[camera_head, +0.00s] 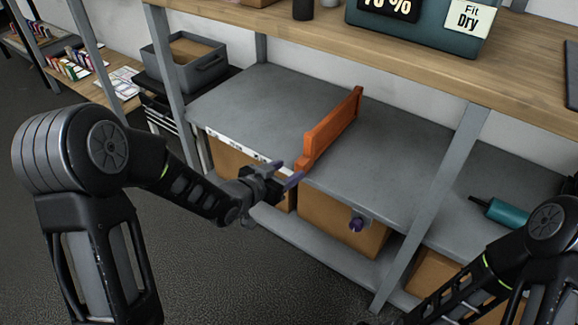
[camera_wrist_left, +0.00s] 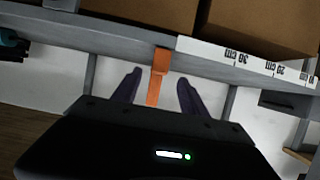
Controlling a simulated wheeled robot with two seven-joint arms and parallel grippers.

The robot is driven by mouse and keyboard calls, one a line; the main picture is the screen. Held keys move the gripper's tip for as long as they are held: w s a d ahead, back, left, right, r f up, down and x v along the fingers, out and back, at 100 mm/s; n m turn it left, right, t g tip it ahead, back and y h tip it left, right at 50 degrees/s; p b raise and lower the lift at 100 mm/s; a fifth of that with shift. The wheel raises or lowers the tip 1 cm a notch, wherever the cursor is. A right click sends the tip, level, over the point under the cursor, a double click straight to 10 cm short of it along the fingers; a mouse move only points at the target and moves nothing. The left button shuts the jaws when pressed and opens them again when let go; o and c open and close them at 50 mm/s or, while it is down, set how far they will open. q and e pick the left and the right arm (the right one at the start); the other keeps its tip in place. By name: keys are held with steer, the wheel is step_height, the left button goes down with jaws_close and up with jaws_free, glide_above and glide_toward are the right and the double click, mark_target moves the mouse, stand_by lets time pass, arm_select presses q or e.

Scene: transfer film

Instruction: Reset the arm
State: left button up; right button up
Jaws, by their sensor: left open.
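My left gripper (camera_head: 286,173) is open in front of the grey shelf's front edge, just left of the near end of an orange upright panel (camera_head: 332,128). In the left wrist view, its two dark fingers (camera_wrist_left: 157,90) are spread. The narrow orange end (camera_wrist_left: 157,78) shows in the gap between them, seemingly beyond the tips; I cannot tell how far. My right arm (camera_head: 490,275) comes in at the lower right, and its gripper is out of the picture.
The orange panel stands on the grey shelf (camera_head: 250,105). Cardboard boxes (camera_head: 340,222) sit below it. A wooden top (camera_head: 420,55) overhangs above, with a teal case (camera_head: 425,25). A metal post (camera_head: 430,210) stands right. The floor (camera_head: 230,280) is clear.

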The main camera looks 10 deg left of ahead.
arm_select(q)
steer(key=s+d+f+n+g, duration=0.2)
steer(key=s+f+g, duration=0.2)
steer(key=s+f, duration=0.55)
steer(key=s+d+f+n+g+y, duration=0.1)
steer(key=s+d+f+n+g, duration=0.15)
steer(key=s+f, duration=0.7)
steer(key=s+d+f+n+g, duration=0.25)
steer(key=s+f+g, duration=0.25)
steer(key=s+f, duration=0.4)
steer(key=s+d+r+p, duration=0.1)
steer(key=r+p, duration=1.3)
steer(key=s+r+p, duration=0.2)
steer(key=r+p, duration=1.2)
steer(key=shift+s+d+r+m, duration=0.15)
steer(key=shift+d+r+m, duration=0.2)
steer(key=shift+d+m, duration=0.05)
arm_select(e)
step_height(320, 180, up, 28)
steer(key=s+a, duration=0.1)
steer(key=shift+s+a+r, duration=0.15)
steer(key=shift+s+a, duration=0.15)
steer(key=shift+s, duration=0.05)
arm_select(q)
steer(key=shift+f, duration=0.1)
steer(key=shift+c, duration=0.2)
